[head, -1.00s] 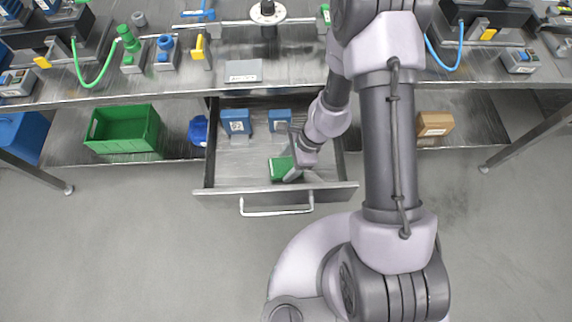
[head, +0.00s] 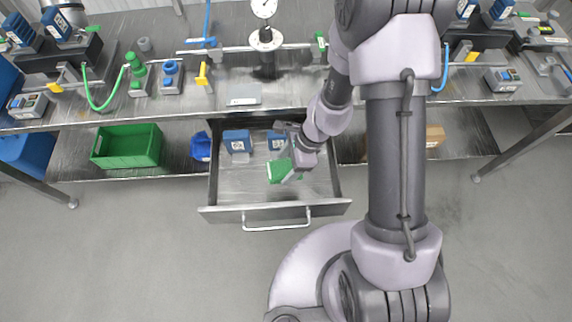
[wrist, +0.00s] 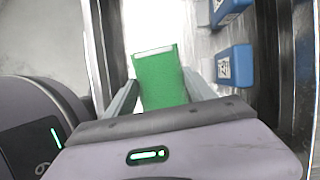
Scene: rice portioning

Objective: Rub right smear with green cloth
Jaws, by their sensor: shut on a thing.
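My gripper (wrist: 158,92) is shut on the green cloth (wrist: 162,75), which looks like a flat green block with a pale far edge. In the head view the green cloth (head: 280,172) is over the open drawer (head: 225,190), partly covered by my gripper (head: 293,172). Whether it touches the drawer floor cannot be told. I can make out no smear in either view.
Two blue boxes stand at the back of the drawer, a left one (head: 237,141) and a right one (head: 277,139). A green crate (head: 126,147) is on the lower shelf.

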